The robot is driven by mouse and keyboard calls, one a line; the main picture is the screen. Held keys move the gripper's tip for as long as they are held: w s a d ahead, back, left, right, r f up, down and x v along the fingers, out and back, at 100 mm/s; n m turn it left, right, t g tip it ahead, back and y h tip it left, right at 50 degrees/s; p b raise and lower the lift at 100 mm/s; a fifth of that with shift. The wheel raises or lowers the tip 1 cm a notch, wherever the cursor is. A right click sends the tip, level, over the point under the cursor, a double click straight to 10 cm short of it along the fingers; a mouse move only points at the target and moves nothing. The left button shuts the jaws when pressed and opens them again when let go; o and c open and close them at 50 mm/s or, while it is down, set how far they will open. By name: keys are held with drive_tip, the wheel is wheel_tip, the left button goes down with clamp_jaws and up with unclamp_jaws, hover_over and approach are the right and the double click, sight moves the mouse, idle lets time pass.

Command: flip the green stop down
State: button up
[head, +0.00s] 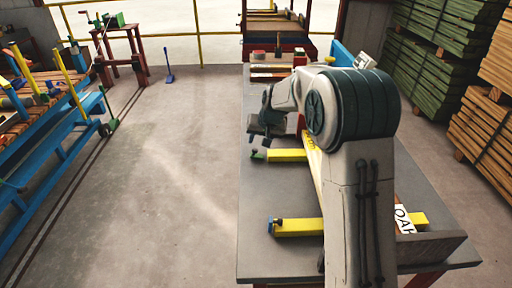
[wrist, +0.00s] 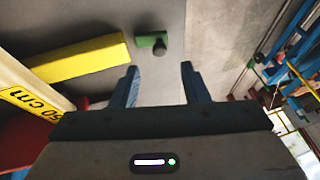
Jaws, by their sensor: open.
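The green stop (head: 258,154) is a small green piece at the left end of a yellow bar (head: 288,155), by the left edge of the grey table. In the wrist view the green stop (wrist: 150,40) lies ahead of the fingertips, with a dark round knob (wrist: 160,49) at its end. My gripper (wrist: 159,72) is open with its two blue fingers apart and nothing between them. The fingers appear apart from the stop. In the head view my arm hides part of the gripper, so its height over the table is hard to tell.
A second yellow bar (head: 300,227) with a blue stop (head: 273,225) lies nearer. A board marked "50 cm" (wrist: 30,95) and a red part (wrist: 25,135) are close beside my gripper. A blue cart (head: 60,150) stands left across clear floor (head: 165,190).

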sight(255, 150)
drive_tip(key=x, duration=0.6)
drive_tip(key=shift+c, duration=0.3)
clamp_jaws()
